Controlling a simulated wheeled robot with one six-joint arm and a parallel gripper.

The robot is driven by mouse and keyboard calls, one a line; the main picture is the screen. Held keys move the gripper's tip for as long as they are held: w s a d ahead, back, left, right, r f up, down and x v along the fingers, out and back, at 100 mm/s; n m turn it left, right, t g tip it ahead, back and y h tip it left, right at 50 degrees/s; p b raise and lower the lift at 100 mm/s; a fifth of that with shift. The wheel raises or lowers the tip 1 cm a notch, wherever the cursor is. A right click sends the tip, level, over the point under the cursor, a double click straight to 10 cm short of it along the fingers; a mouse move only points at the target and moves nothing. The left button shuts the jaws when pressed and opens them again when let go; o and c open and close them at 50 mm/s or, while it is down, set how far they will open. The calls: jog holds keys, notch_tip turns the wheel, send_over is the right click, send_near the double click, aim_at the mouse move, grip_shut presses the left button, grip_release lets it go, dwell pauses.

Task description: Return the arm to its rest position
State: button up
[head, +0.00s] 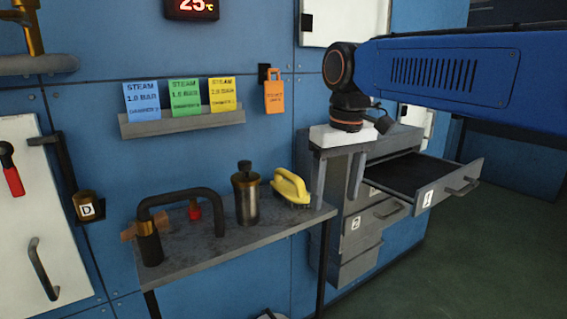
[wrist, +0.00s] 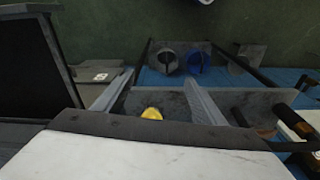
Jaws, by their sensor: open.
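My gripper (head: 338,192) hangs from the blue arm with its fingers pointing down, to the right of the small grey table and in front of the drawer cabinet. It is open, with nothing held between the fingers. In the wrist view the two grey fingers of my gripper (wrist: 152,92) stand wide apart. The yellow-handled brush (head: 291,187) lies on the table to the left of the fingers. A bit of its yellow (wrist: 152,114) shows between the fingers in the wrist view, farther off.
The top drawer (head: 438,190), marked 1, is pulled out right of my gripper; its inside looks dark and empty. The table (head: 190,262) bears a metal canister (head: 246,195) and a black curved handle (head: 182,192). Coloured steam cards (head: 185,98) stand on a wall ledge. Open floor lies right.

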jog(key=s+d+f+m+t, duration=0.3)
jog(key=s+d+f+m, duration=0.2)
jog(key=s+d+f, duration=1.2)
notch_tip(320, 180, down, 4)
jog(key=shift+s+d+t+h, duration=0.3)
jog(key=shift+d+t, duration=0.1)
jog(key=shift+d, duration=0.05)
jog(key=shift+c, duration=0.6)
